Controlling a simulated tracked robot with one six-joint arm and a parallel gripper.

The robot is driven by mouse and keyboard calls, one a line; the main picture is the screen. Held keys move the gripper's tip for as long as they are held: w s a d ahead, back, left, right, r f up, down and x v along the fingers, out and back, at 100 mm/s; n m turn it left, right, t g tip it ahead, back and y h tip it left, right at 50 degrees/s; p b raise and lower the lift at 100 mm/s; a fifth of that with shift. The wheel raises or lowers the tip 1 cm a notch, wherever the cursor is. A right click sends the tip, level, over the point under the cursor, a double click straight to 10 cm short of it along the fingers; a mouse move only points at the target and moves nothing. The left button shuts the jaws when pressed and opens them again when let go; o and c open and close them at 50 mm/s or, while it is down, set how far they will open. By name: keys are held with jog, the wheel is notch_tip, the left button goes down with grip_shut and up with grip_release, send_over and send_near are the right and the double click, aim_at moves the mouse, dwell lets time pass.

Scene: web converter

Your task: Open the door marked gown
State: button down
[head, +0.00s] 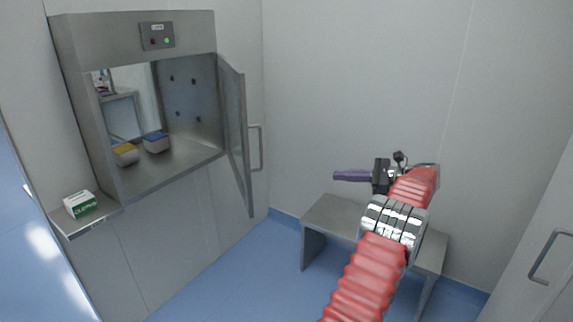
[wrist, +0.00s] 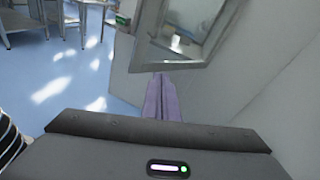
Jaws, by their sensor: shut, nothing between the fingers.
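No marking that reads gown shows in either view. At the right edge of the head view is a pale door or panel (head: 548,225) with a vertical metal bar handle (head: 546,257); it looks shut, and much of it is cut off. My gripper (head: 338,175) has purple fingers, shut together and empty, pointing left above the steel bench, well apart from that handle.
A steel wall hatch (head: 82,100) at left holds two small tubs (head: 156,142). Its glazed door (head: 235,135) stands open into the room, with a bar handle (head: 260,148) at its edge. A steel bench (head: 335,212) stands beneath my arm. Blue floor (head: 235,275) is clear at centre.

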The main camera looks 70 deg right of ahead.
jog(key=w+a+f+n+g+y, duration=0.1)
jog(key=w+a+f+n+g, duration=0.4)
jog(key=w+a+f, duration=0.4)
jog(key=w+a+r+n+g+y, duration=0.1)
jog(key=w+a+r+n+g, duration=0.15)
jog(key=w+a+n, duration=0.55)
jog(key=w+a+r+n+g, duration=0.1)
jog(key=w+a+g, duration=0.35)
jog(key=a, duration=0.65)
jog(key=a+r+n+t+h, duration=0.1)
jog(key=a+r+n, duration=0.2)
jog(key=a+n, duration=0.6)
jog(key=a+r+n+h, duration=0.1)
jog(key=a+n, duration=0.9)
jog(key=a, duration=2.5)
notch_tip(320, 180, up, 2)
jog(key=shift+a+r+n+t, duration=0.2)
jog(key=shift+a+n+t, duration=0.1)
jog(key=shift+t, duration=0.1)
jog(key=shift+s, duration=0.2)
